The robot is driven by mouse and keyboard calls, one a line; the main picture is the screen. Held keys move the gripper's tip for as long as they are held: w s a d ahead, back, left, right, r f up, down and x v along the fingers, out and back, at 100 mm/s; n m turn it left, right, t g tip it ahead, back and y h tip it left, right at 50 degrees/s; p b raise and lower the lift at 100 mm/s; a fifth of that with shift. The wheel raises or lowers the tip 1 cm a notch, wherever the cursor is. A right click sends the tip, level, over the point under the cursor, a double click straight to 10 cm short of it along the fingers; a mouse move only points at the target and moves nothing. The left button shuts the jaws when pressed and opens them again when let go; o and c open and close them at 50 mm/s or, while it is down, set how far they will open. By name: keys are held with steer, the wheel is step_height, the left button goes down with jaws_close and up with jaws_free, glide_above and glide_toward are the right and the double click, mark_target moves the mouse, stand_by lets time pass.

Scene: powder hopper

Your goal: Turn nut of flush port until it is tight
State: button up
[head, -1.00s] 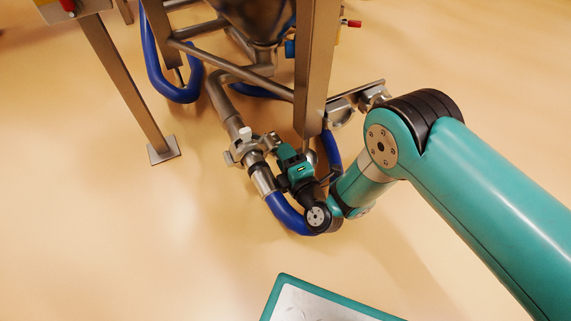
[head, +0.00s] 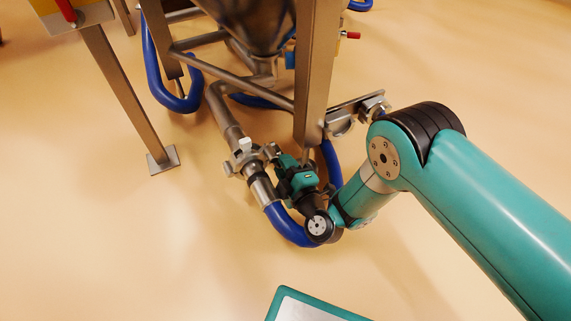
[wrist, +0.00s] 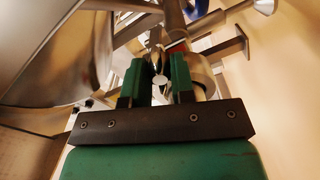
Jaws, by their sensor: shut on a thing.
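The flush port is a steel pipe end (head: 226,118) with a clamp (head: 240,160) around it, low beside the frame in the head view. My gripper (head: 271,151) reaches in from the right at the clamp's right side. In the wrist view my gripper (wrist: 157,82) has its green fingers closed in on a small pale metal piece, the nut (wrist: 160,79). The fingers hide most of the nut, and its thread cannot be seen. In the head view the nut is too small to make out.
A blue hose (head: 287,228) curves from the pipe's lower end, passing just under my wrist. A steel frame leg (head: 315,85) stands close behind my gripper. Another leg (head: 128,98) stands at left. A green-rimmed panel (head: 310,304) shows at the bottom. The floor at left is clear.

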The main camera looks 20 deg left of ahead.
steer(key=m, duration=0.3)
steer(key=shift+m, duration=0.3)
steer(key=shift+m+p, duration=0.35)
steer(key=shift+m, duration=0.35)
steer(key=m, duration=0.6)
steer(key=shift+r+p, duration=0.1)
steer(key=shift+p, duration=0.3)
jaws_close()
steer(key=m, duration=0.5)
steer(key=shift+o, duration=2.3)
jaws_free()
steer(key=shift+m, duration=0.6)
steer(key=shift+o, duration=1)
